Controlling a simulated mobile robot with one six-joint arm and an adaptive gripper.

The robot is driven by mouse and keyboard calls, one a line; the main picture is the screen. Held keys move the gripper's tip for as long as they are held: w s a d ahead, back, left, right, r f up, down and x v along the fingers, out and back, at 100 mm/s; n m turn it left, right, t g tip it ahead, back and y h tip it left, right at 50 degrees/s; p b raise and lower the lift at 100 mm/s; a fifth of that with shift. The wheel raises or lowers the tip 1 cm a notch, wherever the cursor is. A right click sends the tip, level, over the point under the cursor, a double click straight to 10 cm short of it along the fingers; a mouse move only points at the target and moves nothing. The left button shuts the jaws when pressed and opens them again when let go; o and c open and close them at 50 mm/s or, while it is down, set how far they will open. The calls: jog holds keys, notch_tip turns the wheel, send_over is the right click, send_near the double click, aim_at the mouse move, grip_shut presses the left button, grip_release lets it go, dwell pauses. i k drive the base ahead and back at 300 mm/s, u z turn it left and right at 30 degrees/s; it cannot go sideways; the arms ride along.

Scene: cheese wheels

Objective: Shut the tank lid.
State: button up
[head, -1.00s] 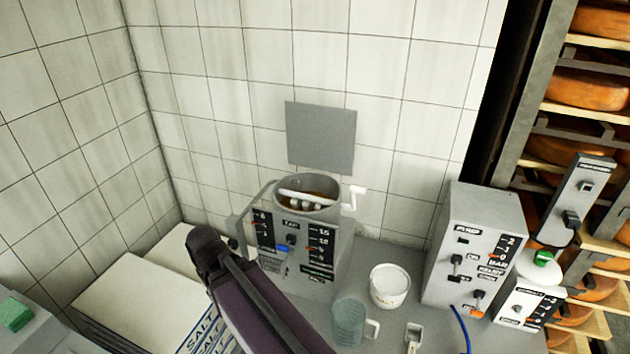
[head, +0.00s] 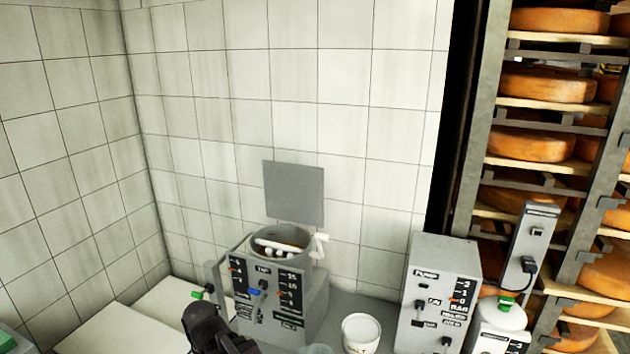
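The tank (head: 283,232) is a round grey vessel with an open top, set in a grey control unit (head: 312,295) with dials and switches. White paddle bars and brownish contents show inside it, and a white crank handle (head: 320,245) is at its right. A flat grey square panel (head: 294,193), apparently the raised lid, stands upright behind and above the tank, against or near the tiled wall. I cannot see its hinge. A dark part of my arm shows at the bottom, in front of the unit. My gripper is not in view.
A white tub (head: 361,333) stands right of the tank unit, beside a grey box with switches (head: 440,285). A rack of cheese wheels (head: 540,145) fills the far right. The space above the tank looks free.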

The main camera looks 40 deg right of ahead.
aim_at(294, 193)
jog(key=k, duration=1.1)
jog(key=z, duration=0.75)
jog(key=i, duration=0.8)
jog(key=z, duration=0.05)
